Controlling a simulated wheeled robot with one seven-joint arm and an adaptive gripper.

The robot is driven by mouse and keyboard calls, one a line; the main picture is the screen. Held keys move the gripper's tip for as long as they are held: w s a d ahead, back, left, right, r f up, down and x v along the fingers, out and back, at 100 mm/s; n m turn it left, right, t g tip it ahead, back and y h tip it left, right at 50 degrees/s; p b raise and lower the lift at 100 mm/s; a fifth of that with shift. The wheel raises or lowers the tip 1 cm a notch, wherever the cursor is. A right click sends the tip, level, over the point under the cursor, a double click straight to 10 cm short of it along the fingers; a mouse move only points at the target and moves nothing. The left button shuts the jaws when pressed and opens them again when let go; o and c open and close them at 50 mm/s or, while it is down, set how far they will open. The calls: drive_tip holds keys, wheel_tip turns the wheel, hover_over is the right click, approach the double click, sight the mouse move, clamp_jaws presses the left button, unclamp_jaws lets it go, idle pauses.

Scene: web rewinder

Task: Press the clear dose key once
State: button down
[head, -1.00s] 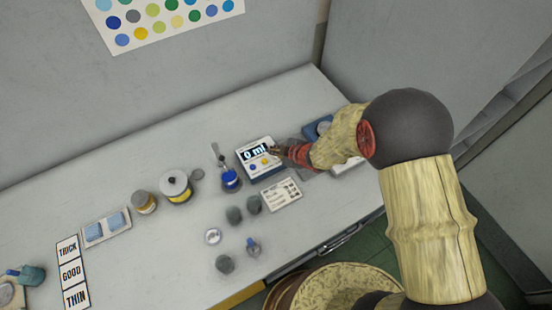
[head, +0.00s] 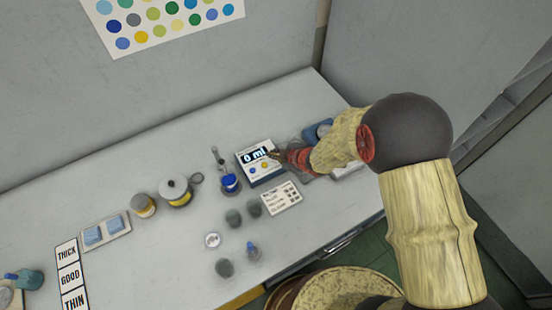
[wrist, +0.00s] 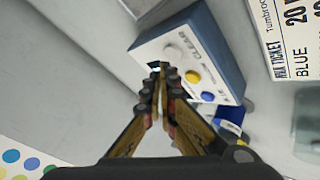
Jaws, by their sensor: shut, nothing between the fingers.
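The dose unit (head: 261,171) is a white-topped box with a blue body, and its display (head: 254,155) reads "0 ml". In the wrist view, its top carries a pale key (wrist: 173,53) beside the word "CLEAR", then a yellow key (wrist: 193,77) and a blue key (wrist: 208,97). My gripper (wrist: 158,67) is shut and empty, its tips close beside the pale key; I cannot tell whether they touch the panel. In the head view, my gripper (head: 274,153) is at the right side of the unit and hides the pale key.
A printed ticket (head: 281,198) lies in front of the unit. A blue bottle (head: 230,184) stands just left of it. Grey walls rise behind the bench (head: 130,240).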

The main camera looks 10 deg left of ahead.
sight(275, 161)
drive_tip(key=shift+f, duration=0.15)
idle(0.3)
drive_tip(key=shift+f+b, duration=0.25)
drive_tip(key=shift+b, duration=0.1)
drive_tip(key=shift+f+b, duration=0.35)
drive_tip(key=shift+f, duration=0.1)
idle(0.5)
drive_tip(key=shift+r, duration=0.1)
drive_tip(key=shift+r+p, duration=0.65)
drive_tip(key=shift+r, duration=0.1)
wheel_tip(275, 161, up, 5)
drive_tip(key=p, duration=0.4)
idle(0.3)
idle(0.8)
